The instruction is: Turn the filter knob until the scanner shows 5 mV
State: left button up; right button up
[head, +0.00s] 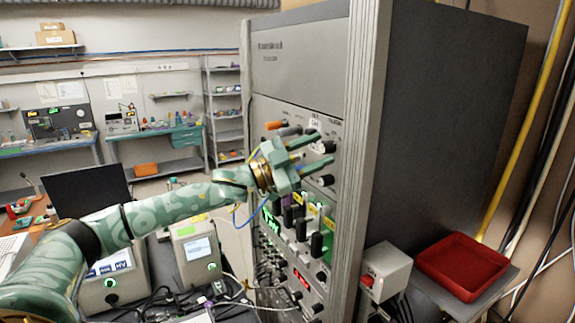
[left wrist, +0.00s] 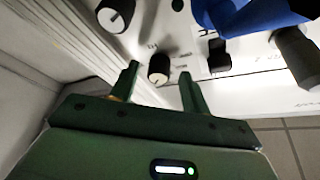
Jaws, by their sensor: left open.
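My left gripper (head: 321,150) is open in front of the upper panel of the tall grey rack (head: 300,115), its fingers pointing at the panel. In the left wrist view a small black-and-white knob (left wrist: 158,69) sits between the two open fingertips, with gaps on both sides. A similar knob (left wrist: 116,15) is above left of it in that view. In the head view knobs show beside the fingers (head: 330,147) and below them (head: 326,180). I cannot read which is the filter knob. My right gripper is out of view.
Plugs and cables crowd the panel below the gripper. A grey box with a red switch (head: 386,270) and a red tray (head: 463,265) stand right of the rack. Bench instruments (head: 195,250) and a laptop (head: 90,188) are at left.

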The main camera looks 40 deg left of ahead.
pick_arm(q)
jog(key=b+v, duration=1.2)
jog(key=v, duration=0.3)
jog(key=shift+s+a, duration=0.15)
jog(key=shift+a, duration=0.05)
jog(key=shift+f, duration=0.15)
